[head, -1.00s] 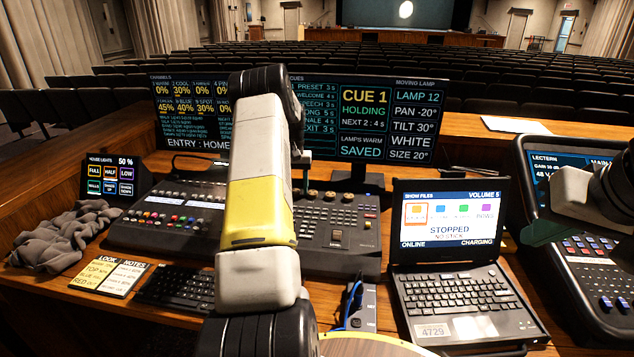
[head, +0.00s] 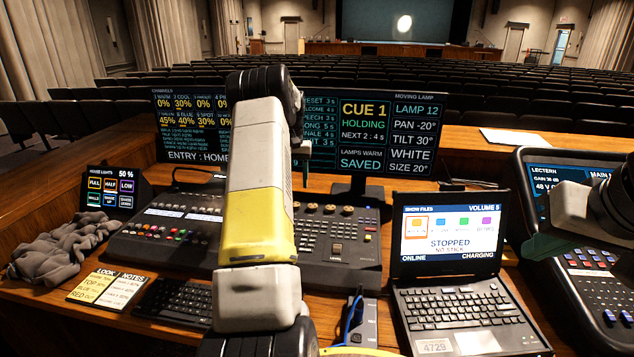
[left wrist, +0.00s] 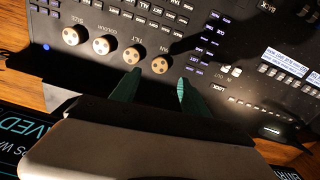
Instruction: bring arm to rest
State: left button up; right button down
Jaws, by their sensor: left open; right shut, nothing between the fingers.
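My left arm, with a white and yellow link, rises through the middle of the head view and hides part of the desk and screens. In the left wrist view, my left gripper (left wrist: 158,78) is open, its two teal fingers apart and empty above the lighting console (left wrist: 215,50), near a row of round knobs (left wrist: 103,46). I cannot tell whether the fingertips touch the panel.
Behind the console stand wide cue screens (head: 388,135). A small house-lights panel (head: 112,190), a grey cloth (head: 62,248), a note card (head: 105,288) and a keyboard (head: 172,305) fill the left side. A white sheet (head: 515,137) lies on the back ledge. Little desk surface is free.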

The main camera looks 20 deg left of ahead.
pick_arm(q)
jog(key=shift+r, duration=0.1)
jog(key=s+d+r+m+t, duration=0.1)
jog(key=s+d+r+t, duration=0.1)
jog(key=s+d+r, duration=0.55)
jog(key=s+d+r+m+t, duration=0.1)
jog(key=s+d+r, duration=0.4)
jog(key=d+r, duration=0.45)
jog(key=s+d+m+t+h, duration=0.1)
jog(key=s+d, duration=0.4)
jog(key=s, duration=0.6)
jog(key=s+d+m+t+h, duration=0.1)
jog(key=s+d, duration=0.4)
jog(key=s, duration=0.7)
jog(key=shift+d+r+m+t, duration=0.3)
jog(key=shift+r+t, duration=0.05)
jog(key=shift+t, duration=0.25)
jog(key=shift+a, duration=0.1)
